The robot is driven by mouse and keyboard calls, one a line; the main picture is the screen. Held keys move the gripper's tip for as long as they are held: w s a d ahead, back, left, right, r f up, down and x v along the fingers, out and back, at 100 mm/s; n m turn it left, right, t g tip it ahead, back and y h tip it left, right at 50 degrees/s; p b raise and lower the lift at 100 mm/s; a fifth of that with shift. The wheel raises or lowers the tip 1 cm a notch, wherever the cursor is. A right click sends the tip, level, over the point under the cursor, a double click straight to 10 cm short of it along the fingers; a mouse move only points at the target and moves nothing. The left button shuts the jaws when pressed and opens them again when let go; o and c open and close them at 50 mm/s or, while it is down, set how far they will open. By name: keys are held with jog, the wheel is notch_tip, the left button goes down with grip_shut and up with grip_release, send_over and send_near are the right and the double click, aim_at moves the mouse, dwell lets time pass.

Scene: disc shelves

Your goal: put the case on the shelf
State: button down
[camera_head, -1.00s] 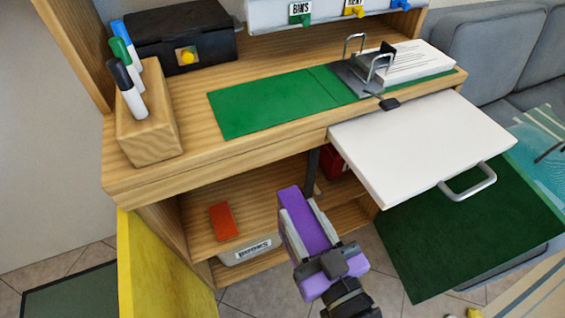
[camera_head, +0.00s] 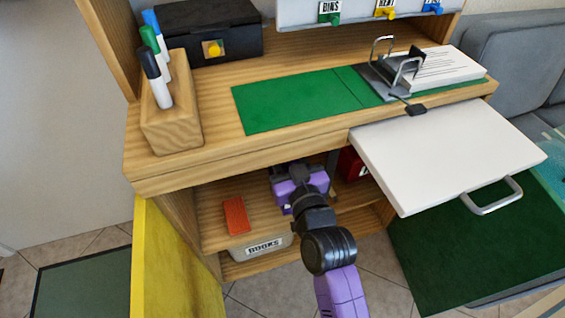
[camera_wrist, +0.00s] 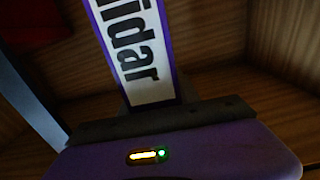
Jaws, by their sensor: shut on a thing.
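The case (camera_wrist: 135,50) is a slim purple block with a white label; black letters reading "idar" show in the wrist view. My gripper (camera_wrist: 152,112) is shut on its near end, and the case points away from it. In the head view, my gripper (camera_head: 292,175) reaches under the desk top into the open compartment, above the wooden shelf (camera_head: 258,206). The case is mostly hidden there by my arm and the desk edge. I cannot tell whether it touches the shelf. Wood panels surround it in the wrist view.
An orange-red block (camera_head: 236,216) lies on the shelf to the left, above a bin labelled BOOKS (camera_head: 262,246). A red object (camera_head: 352,163) is at the right. A yellow door (camera_head: 170,265) stands open at left. A white pull-out tray (camera_head: 445,150) juts out at right.

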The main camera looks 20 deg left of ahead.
jog(key=f+b, duration=0.1)
jog(key=f, duration=0.1)
jog(key=f+b, duration=0.2)
jog(key=f, duration=0.1)
jog(key=shift+w+a, duration=0.15)
jog(key=shift+w, duration=0.05)
jog(key=shift+f, duration=0.15)
jog(key=c, duration=0.9)
grip_release()
jog(key=shift+s, duration=0.1)
